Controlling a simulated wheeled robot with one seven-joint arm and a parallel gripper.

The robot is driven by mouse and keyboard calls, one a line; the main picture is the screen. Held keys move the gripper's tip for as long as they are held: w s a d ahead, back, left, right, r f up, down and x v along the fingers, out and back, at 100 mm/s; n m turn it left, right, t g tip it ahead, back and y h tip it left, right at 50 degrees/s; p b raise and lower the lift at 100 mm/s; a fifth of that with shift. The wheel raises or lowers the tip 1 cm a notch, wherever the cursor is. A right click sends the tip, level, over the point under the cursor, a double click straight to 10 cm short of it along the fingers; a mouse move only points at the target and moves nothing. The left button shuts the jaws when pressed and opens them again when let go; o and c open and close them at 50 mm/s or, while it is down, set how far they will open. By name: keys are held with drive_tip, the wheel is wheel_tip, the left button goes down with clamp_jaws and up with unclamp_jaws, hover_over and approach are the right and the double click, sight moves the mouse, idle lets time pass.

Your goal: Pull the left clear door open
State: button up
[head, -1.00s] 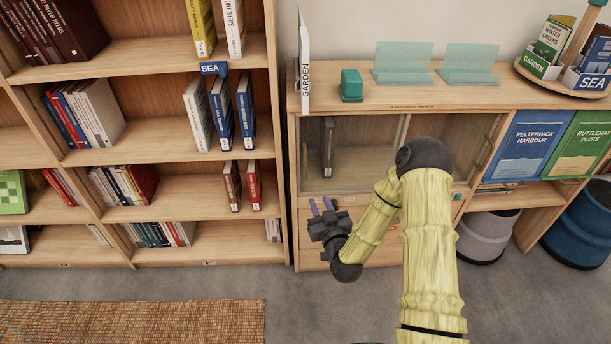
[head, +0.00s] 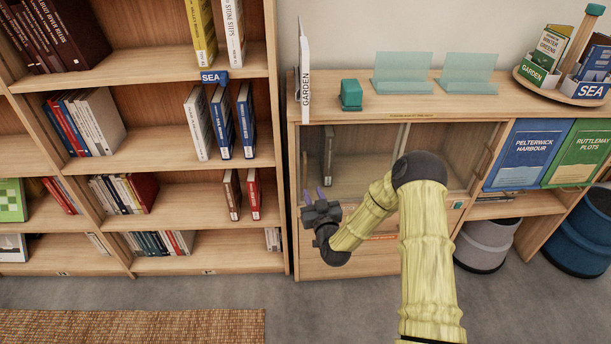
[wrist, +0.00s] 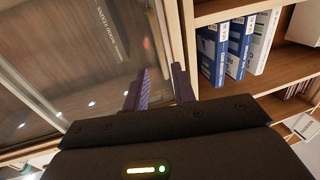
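The left clear door (head: 362,150) is a glass panel in the wooden cabinet below the counter, and it looks shut. A dark book shows through the glass, near the door's left side. In the wrist view the glass (wrist: 75,55) fills the left, with a wooden upright along its edge. My gripper (head: 314,192) is in front of the door's lower left part, fingers pointing at the cabinet. In the wrist view its two purple fingers (wrist: 160,88) are apart, near the door's edge. I see nothing held. Whether a finger touches the door or its handle I cannot tell.
An open bookcase (head: 278,200) stands close on the left, with blue books (wrist: 240,45) near my gripper. The counter holds a GARDEN sign (head: 305,75), a teal block (head: 351,95) and clear stands. Bins (head: 485,240) stand at the right.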

sight(306, 176)
drive_tip(key=x, duration=0.9)
drive_tip(key=shift+w+a, duration=0.1)
drive_tip(key=shift+w, duration=0.25)
clamp_jaws()
